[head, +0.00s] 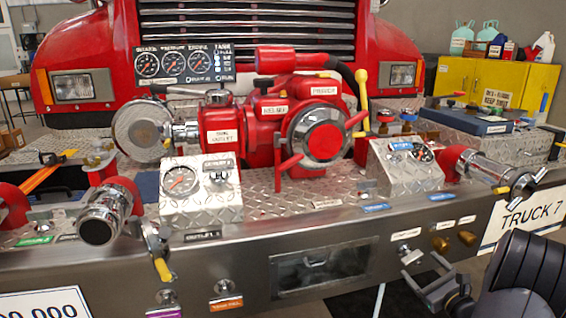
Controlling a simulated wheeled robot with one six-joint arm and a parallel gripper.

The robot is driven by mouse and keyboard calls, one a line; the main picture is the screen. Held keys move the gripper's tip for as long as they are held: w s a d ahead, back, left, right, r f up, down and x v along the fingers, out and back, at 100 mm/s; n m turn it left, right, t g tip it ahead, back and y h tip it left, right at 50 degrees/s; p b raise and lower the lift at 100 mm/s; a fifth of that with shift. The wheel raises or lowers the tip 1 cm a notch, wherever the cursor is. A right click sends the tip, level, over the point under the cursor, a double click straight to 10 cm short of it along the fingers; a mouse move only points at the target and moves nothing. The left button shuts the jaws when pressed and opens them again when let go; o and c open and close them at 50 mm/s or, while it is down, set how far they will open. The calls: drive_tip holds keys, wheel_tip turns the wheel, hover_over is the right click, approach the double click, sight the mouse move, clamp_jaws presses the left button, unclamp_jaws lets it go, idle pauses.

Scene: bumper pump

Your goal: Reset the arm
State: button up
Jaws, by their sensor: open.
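My gripper (422,267) is at the lower right, in front of the bumper's front face. Its fingers are spread and hold nothing. It points toward the steel panel, below the brass knobs (453,241). My dark arm comes in from the lower right corner and hides part of the bumper's right end. Whether the fingers touch anything cannot be told, but they seem to be in free space.
A red pump (290,125) stands on the tread-plate bumper, with gauge boxes on both sides (200,190) (408,168). Capped outlets stick out at left (108,212) and right (490,167). A yellow-tipped lever (158,255) hangs at left. A yellow cabinet (490,82) stands behind.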

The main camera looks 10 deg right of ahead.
sight(415, 261)
drive_tip(key=w, duration=0.3)
drive_tip(key=w+b, duration=0.1)
drive_tip(key=w, duration=0.1)
drive_tip(key=shift+a, duration=0.25)
drive_tip(key=shift+r+p, duration=0.2)
drive_tip(key=shift+p, duration=0.45)
drive_tip(key=shift+f+m, duration=0.1)
drive_tip(key=shift+m, duration=0.3)
drive_tip(key=shift+p, duration=0.3)
drive_tip(key=shift+f+b, duration=0.2)
drive_tip(key=shift+b, duration=0.2)
